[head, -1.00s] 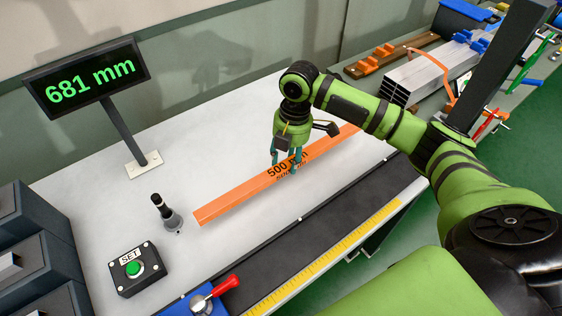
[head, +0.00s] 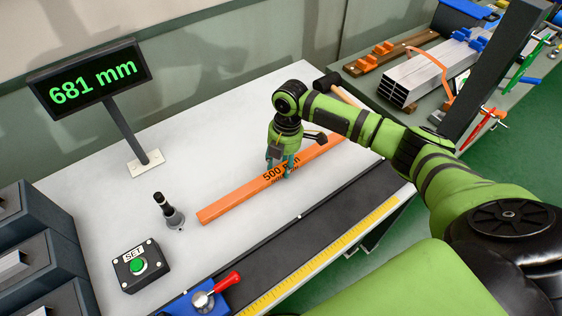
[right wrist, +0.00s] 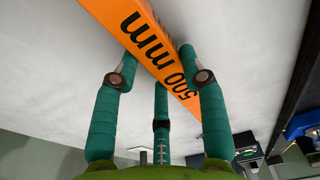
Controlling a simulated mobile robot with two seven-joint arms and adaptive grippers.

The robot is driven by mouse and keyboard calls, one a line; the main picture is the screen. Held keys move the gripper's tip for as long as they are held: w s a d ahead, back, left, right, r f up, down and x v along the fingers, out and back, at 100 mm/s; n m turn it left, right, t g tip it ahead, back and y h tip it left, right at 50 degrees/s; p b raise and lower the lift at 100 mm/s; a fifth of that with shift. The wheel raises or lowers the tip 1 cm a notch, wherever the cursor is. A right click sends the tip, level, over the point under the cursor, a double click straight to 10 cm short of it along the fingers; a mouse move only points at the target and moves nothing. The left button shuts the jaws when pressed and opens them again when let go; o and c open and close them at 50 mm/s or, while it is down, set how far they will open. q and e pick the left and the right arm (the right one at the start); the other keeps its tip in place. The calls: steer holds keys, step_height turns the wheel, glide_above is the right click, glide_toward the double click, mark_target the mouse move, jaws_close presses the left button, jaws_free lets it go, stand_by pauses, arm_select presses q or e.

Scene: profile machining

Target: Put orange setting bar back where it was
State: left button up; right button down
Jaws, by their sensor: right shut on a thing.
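The orange setting bar (head: 235,196), marked 500 mm, lies lengthwise over the white table top, running from near the black post toward the back right. My right gripper (head: 281,170) is around its middle, with teal fingers shut on it. In the right wrist view the bar (right wrist: 160,42) passes between the fingers (right wrist: 158,62), with the lettering facing the camera. The bar is at or very close to the table surface; I cannot tell whether it touches. My left gripper is not in view.
A hammer (head: 344,94) lies behind my right arm. A black post (head: 168,211), SET button box (head: 138,265) and display (head: 92,79) reading 681 mm stand left. A dark rail with yellow scale (head: 335,243) runs along the front. Metal profiles (head: 425,77) lie at back right.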

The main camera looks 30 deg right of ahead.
mark_target(285, 164)
steer(key=c, duration=0.7)
jaws_free()
step_height(285, 164, up, 12)
steer(key=d+b, duration=0.1)
steer(key=shift+d+b, duration=0.2)
steer(key=shift+b, duration=0.2)
steer(key=shift+w+r, duration=0.1)
